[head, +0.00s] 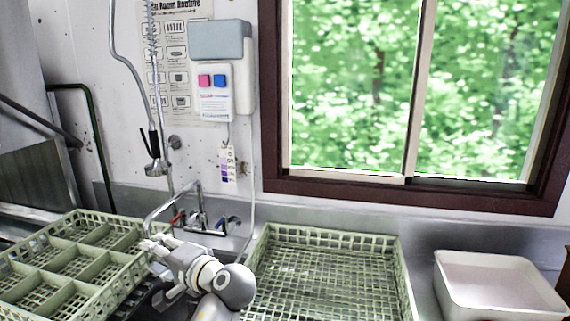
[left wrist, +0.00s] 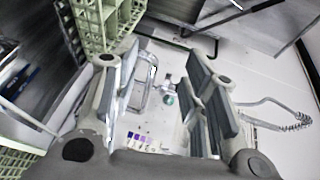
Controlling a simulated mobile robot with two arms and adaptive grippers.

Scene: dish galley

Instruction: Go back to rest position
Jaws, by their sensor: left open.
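My left gripper (head: 154,246) is at the lower left of the head view, over the gap between two pale green racks. In the left wrist view its two fingers (left wrist: 160,95) stand wide apart with nothing between them. The compartment rack (head: 70,258) is to its left, and its fingertips appear close to that rack's right rim. The flat open rack (head: 330,270) is to its right and looks empty. My right gripper is not in either view.
A faucet (head: 196,205) stands behind my left gripper. A spray hose (head: 152,140) hangs on the wall. A white tub (head: 497,285) sits at the right on the steel counter. The window (head: 415,90) is behind. The space above the flat rack is clear.

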